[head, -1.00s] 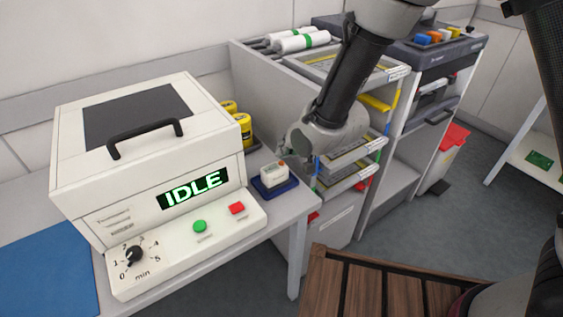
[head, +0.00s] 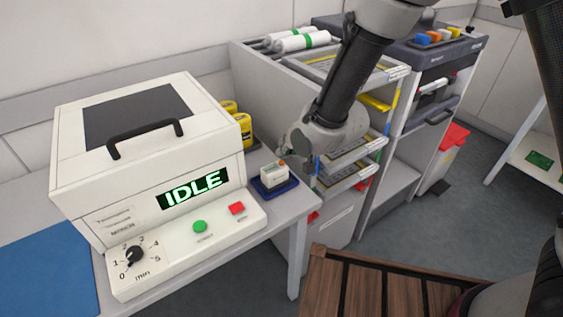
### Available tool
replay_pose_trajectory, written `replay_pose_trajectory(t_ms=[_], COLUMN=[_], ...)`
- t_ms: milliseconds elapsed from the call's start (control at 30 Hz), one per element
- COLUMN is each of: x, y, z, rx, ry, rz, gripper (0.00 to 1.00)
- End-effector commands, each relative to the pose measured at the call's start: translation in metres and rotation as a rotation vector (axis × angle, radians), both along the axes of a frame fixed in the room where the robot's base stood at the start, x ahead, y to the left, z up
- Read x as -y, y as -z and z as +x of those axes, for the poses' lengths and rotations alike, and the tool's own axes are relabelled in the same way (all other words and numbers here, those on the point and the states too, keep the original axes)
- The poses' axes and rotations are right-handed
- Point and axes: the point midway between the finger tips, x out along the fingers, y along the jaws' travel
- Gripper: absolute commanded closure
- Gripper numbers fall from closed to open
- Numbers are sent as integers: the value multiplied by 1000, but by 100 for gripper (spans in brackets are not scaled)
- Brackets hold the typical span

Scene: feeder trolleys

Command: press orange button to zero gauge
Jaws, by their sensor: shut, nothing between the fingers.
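The gauge (head: 273,175) is a small white box with a dark display on its front. It sits on a dark blue pad (head: 290,187) at the right end of the bench. A tiny orange spot, seemingly the orange button (head: 281,162), shows on its top right. My gripper (head: 300,167) is shut and empty, just right of the gauge and close to it in the picture. Its fingertips are small and partly hidden, so I cannot tell whether they touch the gauge.
A large white machine (head: 130,215) reading IDLE stands left, with a dial, a green button (head: 200,227) and a red button (head: 236,209). A grey feeder trolley (head: 265,85) stands close behind my arm.

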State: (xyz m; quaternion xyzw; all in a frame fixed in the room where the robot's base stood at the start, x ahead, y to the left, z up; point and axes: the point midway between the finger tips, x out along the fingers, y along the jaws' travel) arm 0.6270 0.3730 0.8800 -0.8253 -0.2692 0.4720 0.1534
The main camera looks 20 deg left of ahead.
Motion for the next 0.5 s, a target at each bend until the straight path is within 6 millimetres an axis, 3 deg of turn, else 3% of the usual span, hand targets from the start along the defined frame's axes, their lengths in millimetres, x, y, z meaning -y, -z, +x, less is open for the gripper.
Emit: replay_pose_trajectory(t_ms=[500], x=[0], y=[8], z=[0], rx=[0], ry=[0], rz=[0], gripper=[100])
